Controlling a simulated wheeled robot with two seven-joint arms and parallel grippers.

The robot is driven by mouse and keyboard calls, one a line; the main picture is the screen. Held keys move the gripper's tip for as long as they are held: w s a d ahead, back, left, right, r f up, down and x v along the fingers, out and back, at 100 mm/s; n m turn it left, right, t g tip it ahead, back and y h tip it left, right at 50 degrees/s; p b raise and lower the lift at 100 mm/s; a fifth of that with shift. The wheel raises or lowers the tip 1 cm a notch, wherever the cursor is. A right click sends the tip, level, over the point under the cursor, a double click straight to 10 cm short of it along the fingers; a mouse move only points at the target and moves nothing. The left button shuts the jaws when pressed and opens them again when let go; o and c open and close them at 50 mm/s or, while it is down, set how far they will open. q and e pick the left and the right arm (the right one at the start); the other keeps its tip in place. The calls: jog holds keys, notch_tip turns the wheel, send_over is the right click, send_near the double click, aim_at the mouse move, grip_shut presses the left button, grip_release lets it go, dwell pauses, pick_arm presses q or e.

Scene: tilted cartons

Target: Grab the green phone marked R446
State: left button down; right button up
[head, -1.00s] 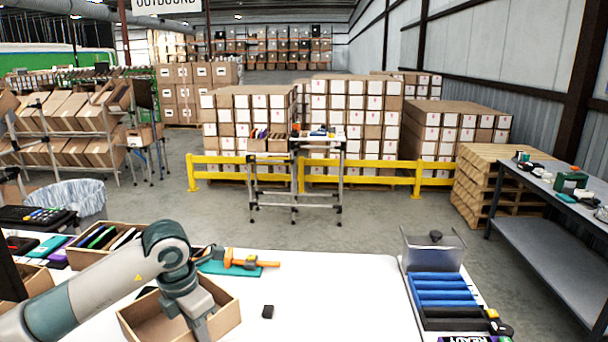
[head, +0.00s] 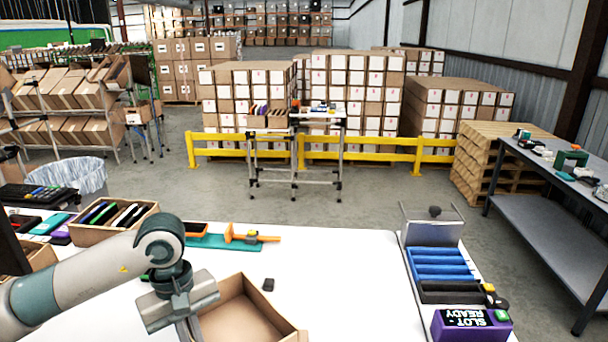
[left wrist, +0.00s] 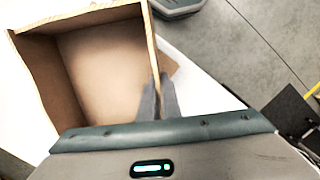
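An open brown carton (head: 268,292) stands on the white table in front of me. Its visible floor is bare, and it also shows in the left wrist view (left wrist: 105,62). My left gripper (left wrist: 158,98) is at the carton's wall, with its fingers close together on either side of it; in the head view it (head: 190,325) is at the carton's left side. Teal-green phones (head: 50,223) lie at the far left. A second carton (head: 125,228) holds several upright phones, some green-edged. No R446 mark is readable. My right gripper is out of view.
A small black block (head: 268,284) lies behind the carton. A teal board with an orange tool (head: 240,236) is at the table's back. A blue slotted rack (head: 440,264) and a purple "SLOT READY" box (head: 470,322) stand right.

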pick_arm(q)
jog(key=shift+s+f+m+y, duration=0.15)
jog(key=shift+s+m, duration=0.6)
jog(key=shift+m, duration=0.6)
jog(key=shift+s+r+m+y, duration=0.1)
jog(key=shift+s+m, duration=0.65)
jog(key=shift+m, duration=0.55)
jog(key=shift+s+f+m+y, duration=0.15)
jog(key=shift+s+m, duration=0.6)
jog(key=shift+m, duration=0.6)
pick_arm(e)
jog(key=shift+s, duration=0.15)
pick_arm(q)
jog(key=shift+r, duration=0.1)
